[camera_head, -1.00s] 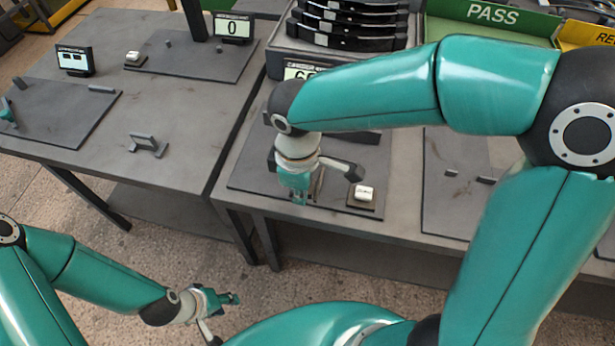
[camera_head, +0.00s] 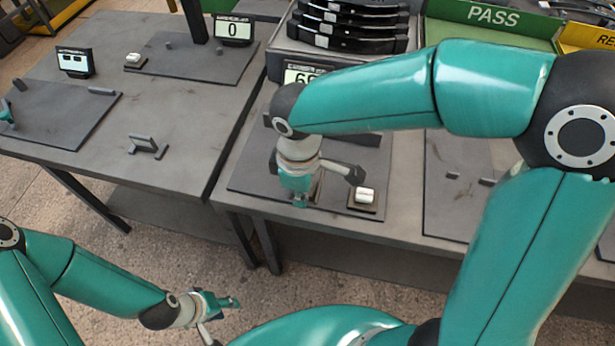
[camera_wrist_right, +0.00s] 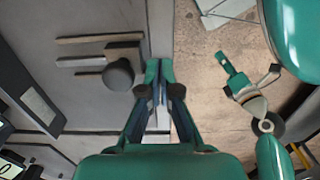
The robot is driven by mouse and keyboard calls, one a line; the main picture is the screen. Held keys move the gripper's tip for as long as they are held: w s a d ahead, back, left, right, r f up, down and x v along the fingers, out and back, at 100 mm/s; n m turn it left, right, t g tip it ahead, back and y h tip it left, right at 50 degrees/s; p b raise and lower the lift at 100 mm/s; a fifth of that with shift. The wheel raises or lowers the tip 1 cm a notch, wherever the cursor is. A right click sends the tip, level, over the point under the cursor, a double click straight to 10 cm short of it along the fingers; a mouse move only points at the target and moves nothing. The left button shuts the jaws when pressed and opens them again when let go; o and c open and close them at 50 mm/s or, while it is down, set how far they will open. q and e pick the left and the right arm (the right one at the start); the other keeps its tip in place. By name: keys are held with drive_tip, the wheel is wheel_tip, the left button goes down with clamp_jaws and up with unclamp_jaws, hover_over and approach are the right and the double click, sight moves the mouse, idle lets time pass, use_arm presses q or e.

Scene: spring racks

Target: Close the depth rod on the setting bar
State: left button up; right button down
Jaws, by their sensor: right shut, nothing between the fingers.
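My right gripper (camera_head: 300,201) hangs over the front part of a dark plate (camera_head: 245,180) on the middle table. In the right wrist view its fingertips (camera_wrist_right: 159,72) are together with nothing between them. A dark bar with a thick rounded end (camera_head: 345,171) lies just right of the gripper and is partly hidden by it. In the right wrist view, a dark round knob (camera_wrist_right: 118,76) and thin parallel bars (camera_wrist_right: 98,39) lie left of the fingertips, apart from them. I cannot tell which piece is the depth rod. My left gripper (camera_head: 225,304) hangs low, away from the tables; its opening is unclear.
A white button on a dark block (camera_head: 364,195) sits right of the gripper. A display (camera_head: 303,74) stands behind, partly hidden by my right arm. Black stacked parts (camera_head: 350,25) and a green PASS bin (camera_head: 490,18) are at the back. A left table (camera_head: 120,115) holds other fixtures.

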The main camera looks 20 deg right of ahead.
drive_tip(key=shift+w+d+p, duration=0.4)
drive_tip(key=shift+w+d, duration=0.35)
drive_tip(key=shift+w, duration=0.35)
drive_tip(key=shift+w+d+p, duration=0.45)
drive_tip(key=shift+w+d, duration=0.35)
drive_tip(key=shift+w, duration=0.35)
drive_tip(key=shift+w+d+p, duration=0.4)
drive_tip(key=shift+w+d, duration=0.35)
drive_tip(key=shift+w, duration=0.35)
drive_tip(key=shift+r, duration=0.1)
idle(0.5)
wheel_tip(320, 180, up, 7)
drive_tip(key=p, duration=0.5)
drive_tip(key=shift+s, duration=0.15)
idle(0.3)
drive_tip(key=shift+a, duration=0.1)
idle(0.4)
